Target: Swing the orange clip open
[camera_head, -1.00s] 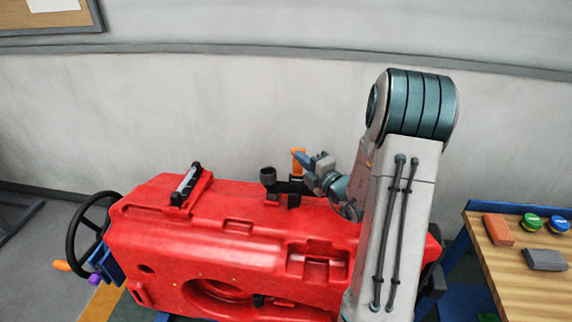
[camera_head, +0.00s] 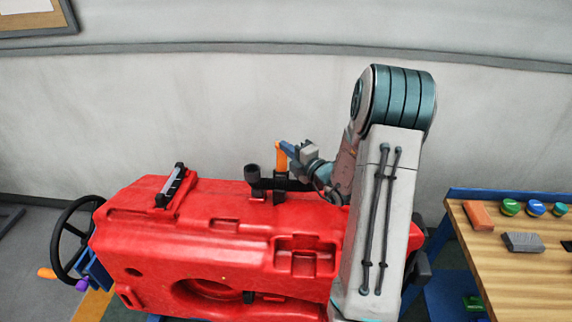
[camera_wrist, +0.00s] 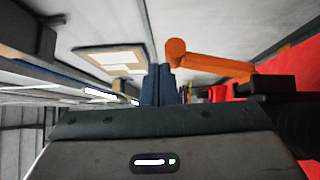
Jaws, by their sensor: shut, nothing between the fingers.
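The orange clip (camera_head: 280,157) stands upright on a black bracket (camera_head: 288,184) at the back top edge of the red tank (camera_head: 170,228). In the wrist view the clip (camera_wrist: 208,62) is an orange bar with a rounded end, reaching left from a black mount. My gripper (camera_head: 287,149) is shut and empty, with its fingers right beside the clip's upper part. In the wrist view the closed blue fingers (camera_wrist: 162,86) lie just left of and below the clip's rounded end. I cannot tell whether they touch it.
A black cup-shaped part (camera_head: 252,172) stands left of the clip. A black handle (camera_head: 172,186) and a black wheel (camera_head: 70,240) are farther left. A wooden-topped table (camera_head: 500,262) with small objects stands right. The wall is behind the tank.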

